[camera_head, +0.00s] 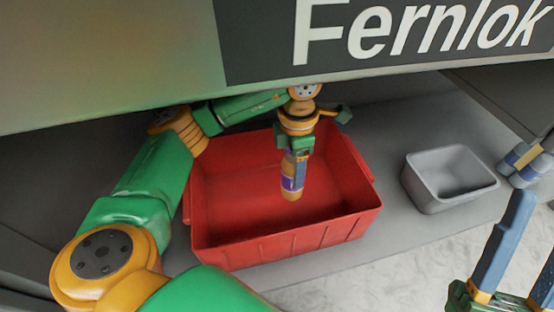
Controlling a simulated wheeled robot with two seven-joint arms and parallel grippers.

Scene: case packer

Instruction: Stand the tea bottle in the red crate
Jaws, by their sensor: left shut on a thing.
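The red crate (285,244) stands on a grey surface in the middle of the view. My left gripper (294,160) is over the crate and points down. It is shut on the tea bottle (290,193), an amber bottle with a purple label, which hangs about upright within the crate's outline. I cannot tell whether the bottle's base touches the crate floor. My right gripper (510,262) is at the lower right, outside the crate, with its fingers apart and nothing between them.
A small grey bin (450,180) stands to the right of the crate. The visible crate floor looks empty around the bottle.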

